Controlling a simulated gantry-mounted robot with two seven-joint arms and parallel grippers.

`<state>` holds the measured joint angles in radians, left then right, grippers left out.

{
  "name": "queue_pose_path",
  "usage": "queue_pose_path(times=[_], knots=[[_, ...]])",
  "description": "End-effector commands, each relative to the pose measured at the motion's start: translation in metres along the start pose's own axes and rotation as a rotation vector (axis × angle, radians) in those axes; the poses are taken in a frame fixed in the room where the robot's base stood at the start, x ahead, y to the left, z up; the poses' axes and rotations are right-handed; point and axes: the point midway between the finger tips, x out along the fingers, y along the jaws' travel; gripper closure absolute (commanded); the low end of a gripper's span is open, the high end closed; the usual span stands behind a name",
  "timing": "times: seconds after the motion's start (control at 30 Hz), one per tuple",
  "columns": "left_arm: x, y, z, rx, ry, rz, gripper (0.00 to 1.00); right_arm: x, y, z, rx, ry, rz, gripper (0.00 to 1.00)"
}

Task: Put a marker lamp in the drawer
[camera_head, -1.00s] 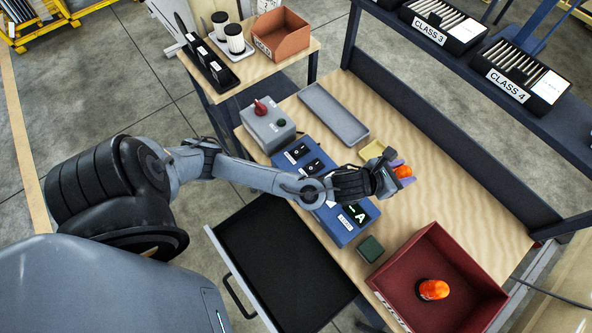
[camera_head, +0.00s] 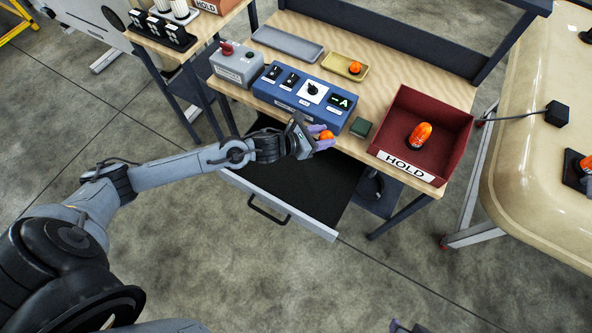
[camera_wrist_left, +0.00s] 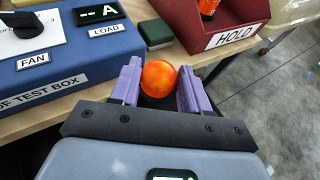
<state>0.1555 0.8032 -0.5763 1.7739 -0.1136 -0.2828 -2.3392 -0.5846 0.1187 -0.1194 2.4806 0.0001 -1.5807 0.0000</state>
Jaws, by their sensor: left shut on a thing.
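My left gripper (camera_head: 320,138) is shut on an orange marker lamp (camera_head: 326,135), held over the open drawer (camera_head: 312,180) by the table's front edge. In the left wrist view the lamp (camera_wrist_left: 158,78) sits between the two purple fingers. The drawer is pulled out below the tabletop, and its dark inside looks empty where I see it; my arm hides part. A second orange lamp (camera_head: 355,68) lies in a small yellow tray (camera_head: 338,72). A third lamp (camera_head: 420,135) is in the red HOLD box (camera_head: 451,120). Of my right gripper only a small piece (camera_head: 405,326) shows at the bottom edge.
A blue test box (camera_head: 303,92) with switches stands behind the drawer, with a grey box (camera_head: 237,66) left of it. A green block (camera_head: 361,127) sits between the test box and the HOLD box. A grey tray (camera_head: 287,43) lies at the back. The floor before the drawer is clear.

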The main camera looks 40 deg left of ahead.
Motion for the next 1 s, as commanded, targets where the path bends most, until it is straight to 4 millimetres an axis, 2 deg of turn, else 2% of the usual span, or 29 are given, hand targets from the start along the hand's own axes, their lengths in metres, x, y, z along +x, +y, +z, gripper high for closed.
queue_pose_path(times=[0.03, 0.2, 0.4, 0.53, 0.8, 1.0], knots=[[0.000, 0.013, -0.021, 0.018, 0.004, -0.029, 0.84, 0.009, -0.001, 0.001, 0.000, 0.003, 0.000, 0.57], [-0.011, 0.043, -0.066, 0.057, 0.005, -0.127, 0.84, 0.021, -0.001, 0.002, 0.001, 0.011, -0.001, 0.57], [-0.026, 0.066, -0.093, 0.078, 0.000, -0.182, 0.84, 0.029, -0.002, 0.006, 0.001, 0.008, -0.001, 0.57], [-0.026, 0.072, -0.108, 0.081, -0.002, -0.197, 0.84, 0.033, -0.002, 0.008, 0.001, 0.006, -0.002, 0.57], [-0.013, 0.073, -0.145, 0.082, -0.004, -0.201, 0.84, 0.038, -0.001, 0.011, -0.001, 0.003, 0.000, 0.57], [-0.008, 0.073, -0.157, 0.083, -0.004, -0.201, 0.84, 0.040, 0.000, 0.012, -0.006, 0.002, 0.004, 0.57]])
